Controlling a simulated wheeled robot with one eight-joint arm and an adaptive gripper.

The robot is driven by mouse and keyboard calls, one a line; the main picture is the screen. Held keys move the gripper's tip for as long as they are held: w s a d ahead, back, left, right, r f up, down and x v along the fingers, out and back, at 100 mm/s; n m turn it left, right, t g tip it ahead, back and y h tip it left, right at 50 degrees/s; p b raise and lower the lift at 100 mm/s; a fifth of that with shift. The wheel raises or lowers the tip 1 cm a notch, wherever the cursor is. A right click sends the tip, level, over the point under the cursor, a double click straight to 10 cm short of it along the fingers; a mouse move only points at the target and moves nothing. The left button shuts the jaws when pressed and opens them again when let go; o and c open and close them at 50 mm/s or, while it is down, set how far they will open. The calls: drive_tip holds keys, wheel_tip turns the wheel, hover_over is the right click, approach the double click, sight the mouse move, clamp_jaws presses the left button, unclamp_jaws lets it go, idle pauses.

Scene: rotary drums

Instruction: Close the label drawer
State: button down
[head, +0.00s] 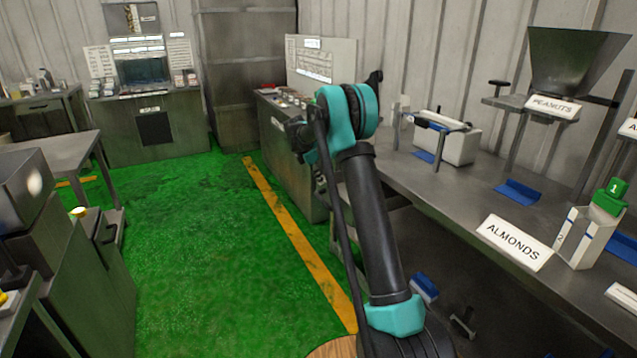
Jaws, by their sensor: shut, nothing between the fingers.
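No drawer that I can name as the label drawer can be made out. A grey cabinet (285,160) stands behind my arm, with a small white label (277,123) on its front. My arm hides part of that cabinet, so I cannot tell whether it has a drawer or how one stands. My arm rises from the bottom of the head view to a teal joint in front of the cabinet. Dark parts show left of that joint, but no fingers can be made out, and I see no contact with the cabinet.
A steel bench (450,190) along the right wall holds an ALMONDS sign (514,243), a PEANUTS hopper (575,62) and a white device (445,140). Another station (150,130) stands at the back left. Machinery (70,260) stands at left. Green floor (200,250) lies clear between.

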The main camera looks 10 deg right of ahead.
sight(326, 193)
drive_tip(key=x, duration=0.8)
drive_tip(key=shift+f, duration=0.1)
drive_tip(key=w+d, duration=0.2)
drive_tip(key=d, duration=0.5)
drive_tip(key=w+d, duration=0.3)
drive_tip(key=d, duration=0.5)
drive_tip(key=w+d, duration=0.2)
drive_tip(key=d, duration=0.6)
drive_tip(key=shift+w, duration=0.2)
drive_tip(key=shift+d, duration=0.15)
